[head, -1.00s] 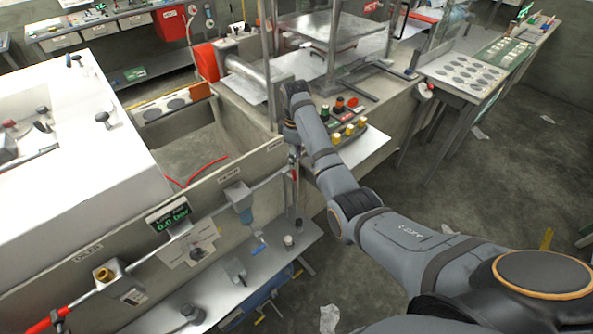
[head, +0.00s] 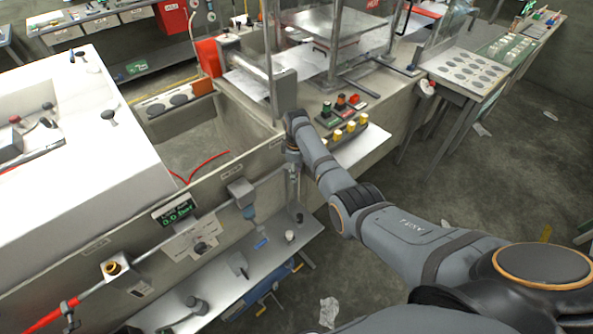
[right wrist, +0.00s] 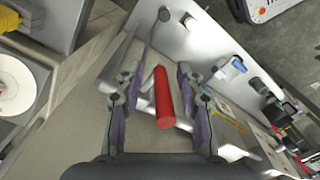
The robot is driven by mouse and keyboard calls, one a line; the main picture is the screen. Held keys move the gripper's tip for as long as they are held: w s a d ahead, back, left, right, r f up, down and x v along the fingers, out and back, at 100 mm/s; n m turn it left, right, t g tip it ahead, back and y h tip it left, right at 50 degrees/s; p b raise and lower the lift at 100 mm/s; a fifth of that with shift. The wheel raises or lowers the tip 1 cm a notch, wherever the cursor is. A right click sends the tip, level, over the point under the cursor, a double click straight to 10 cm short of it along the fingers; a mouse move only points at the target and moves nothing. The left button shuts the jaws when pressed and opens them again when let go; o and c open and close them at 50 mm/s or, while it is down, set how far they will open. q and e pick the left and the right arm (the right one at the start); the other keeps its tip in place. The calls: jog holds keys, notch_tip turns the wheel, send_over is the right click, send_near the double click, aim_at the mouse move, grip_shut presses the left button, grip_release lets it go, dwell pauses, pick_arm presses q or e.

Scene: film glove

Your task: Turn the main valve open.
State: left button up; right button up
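A red cylindrical handle (right wrist: 163,97), which looks like the main valve's lever, shows in the right wrist view. It lies between the two fingers of my right gripper (right wrist: 160,74). The fingers are apart, with a visible gap on each side of the handle. In the head view my right gripper (head: 293,172) reaches down at the right end of the pipe along the concrete wall, and the handle is mostly hidden there. The pressure display (head: 176,211) reads 0.0 bar in green. My left gripper is in neither view.
A metal shelf (head: 225,275) with small fittings runs below the pipe. The concrete basin (head: 195,150) lies behind the wall. A button panel (head: 343,118) with yellow, red and green knobs stands close beside my right forearm. Open floor lies to the right.

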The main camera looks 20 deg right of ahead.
jog(key=shift+c, duration=0.2)
grip_shut()
jog(key=shift+s+a+r+h+p, duration=0.25)
jog(key=shift+h+p, duration=0.45)
jog(key=shift+p, duration=0.35)
jog(key=shift+a+f+t+h+p, duration=0.15)
jog(key=shift+a+t+h+p, duration=0.1)
jog(key=shift+t+h+p, duration=0.3)
jog(key=shift+s+a+f+t+h+b, duration=0.1)
jog(key=shift+a+f+t+h, duration=0.1)
jog(key=shift+h, duration=0.4)
jog(key=shift+s+a+f+t+h+b, duration=0.1)
jog(key=shift+t+h+b, duration=0.05)
jog(key=shift+h, duration=0.5)
jog(key=shift+a+f+t+h+b, duration=0.1)
jog(key=shift+t+h, duration=0.1)
jog(key=shift+h, duration=0.4)
